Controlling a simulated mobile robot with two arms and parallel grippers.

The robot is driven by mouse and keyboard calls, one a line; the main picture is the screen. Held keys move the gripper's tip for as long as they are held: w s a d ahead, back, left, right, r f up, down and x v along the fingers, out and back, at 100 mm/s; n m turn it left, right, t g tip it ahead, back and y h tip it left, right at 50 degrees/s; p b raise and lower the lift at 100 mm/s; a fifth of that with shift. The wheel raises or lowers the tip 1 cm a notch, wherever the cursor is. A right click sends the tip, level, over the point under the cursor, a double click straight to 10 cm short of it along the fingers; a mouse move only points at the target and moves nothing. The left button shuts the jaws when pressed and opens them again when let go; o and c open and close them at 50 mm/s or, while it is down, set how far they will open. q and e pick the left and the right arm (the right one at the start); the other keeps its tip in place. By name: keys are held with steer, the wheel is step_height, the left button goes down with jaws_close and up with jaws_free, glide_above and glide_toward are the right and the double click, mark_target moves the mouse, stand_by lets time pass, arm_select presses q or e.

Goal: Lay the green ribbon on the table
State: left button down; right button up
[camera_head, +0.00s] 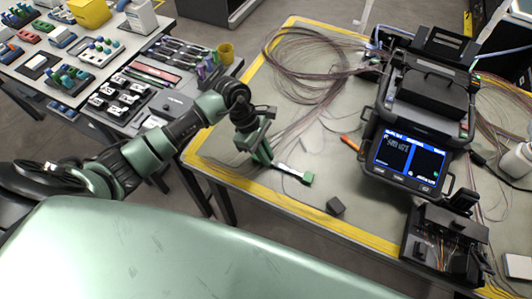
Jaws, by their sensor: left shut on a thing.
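My left gripper (265,158) is over the near left part of the splicing table (225,160), shut on one end of the green ribbon (308,178). The ribbon shows as a short pale strip with a green end, reaching right from the fingertips. It appears low over the table; I cannot tell whether it touches the top. The fingers hide its held end. My right gripper is not in view.
The fusion splicer (408,158) with its lit screen stands to the right. Coiled fibres (300,65) lie behind the gripper. An orange tool (349,143) and a small dark block (335,206) lie nearby. Bare tabletop lies between them. A second table (150,45) with parts is at left.

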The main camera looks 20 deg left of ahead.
arm_select(q)
steer(key=shift+f, duration=0.15)
steer(key=c, duration=1.5)
jaws_free()
steer(key=shift+r, duration=0.3)
steer(key=b+v, duration=0.2)
steer(key=v, duration=0.9)
steer(key=shift+a+r, duration=0.25)
steer(key=shift+r, duration=0.1)
